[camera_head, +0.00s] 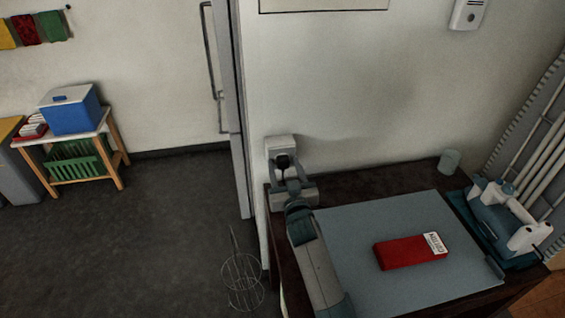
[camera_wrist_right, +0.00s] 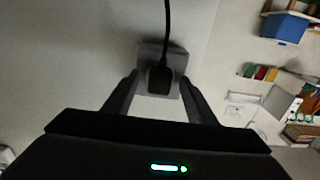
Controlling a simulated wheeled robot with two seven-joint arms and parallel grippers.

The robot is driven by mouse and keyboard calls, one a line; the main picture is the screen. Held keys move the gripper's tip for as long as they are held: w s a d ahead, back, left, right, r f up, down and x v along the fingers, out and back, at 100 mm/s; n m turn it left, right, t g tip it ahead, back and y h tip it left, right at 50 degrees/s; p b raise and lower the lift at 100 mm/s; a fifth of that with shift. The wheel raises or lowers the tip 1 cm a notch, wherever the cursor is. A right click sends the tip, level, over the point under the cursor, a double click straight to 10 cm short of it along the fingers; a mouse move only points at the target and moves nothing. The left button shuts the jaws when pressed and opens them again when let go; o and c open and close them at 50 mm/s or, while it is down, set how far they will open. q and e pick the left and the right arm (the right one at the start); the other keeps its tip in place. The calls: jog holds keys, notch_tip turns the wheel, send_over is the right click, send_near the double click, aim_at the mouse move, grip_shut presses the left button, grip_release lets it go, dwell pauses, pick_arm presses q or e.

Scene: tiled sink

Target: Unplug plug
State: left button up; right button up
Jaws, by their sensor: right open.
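A black plug (camera_head: 283,160) sits in a pale wall socket (camera_head: 281,143), just above the counter's left end. In the right wrist view the plug (camera_wrist_right: 159,79) stands on the socket plate (camera_wrist_right: 150,52), with its black cord (camera_wrist_right: 167,22) running up out of the picture. My right gripper (camera_head: 289,172) reaches up to the socket, its fingers open. In the wrist view the right gripper (camera_wrist_right: 158,84) has one finger on each side of the plug, with gaps visible between fingers and plug. My left gripper is not in view.
Below lies a dark counter (camera_head: 408,182) with a grey board (camera_head: 350,228) and a red box (camera_head: 408,252) on it. A cup (camera_head: 449,162) stands at the back, a blue and white object (camera_head: 507,220) at the right. A fridge-like door edge (camera_head: 238,120) stands left of the socket.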

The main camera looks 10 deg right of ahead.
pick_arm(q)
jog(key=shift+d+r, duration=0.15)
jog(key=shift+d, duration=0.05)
pick_arm(e)
jog(key=c, duration=1.3)
grip_shut()
jog(key=shift+s+p, duration=0.3)
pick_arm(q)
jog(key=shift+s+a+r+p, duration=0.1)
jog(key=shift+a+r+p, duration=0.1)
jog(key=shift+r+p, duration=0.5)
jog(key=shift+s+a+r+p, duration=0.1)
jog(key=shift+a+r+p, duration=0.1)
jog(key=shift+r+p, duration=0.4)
pick_arm(e)
jog(key=shift+s, duration=2.65)
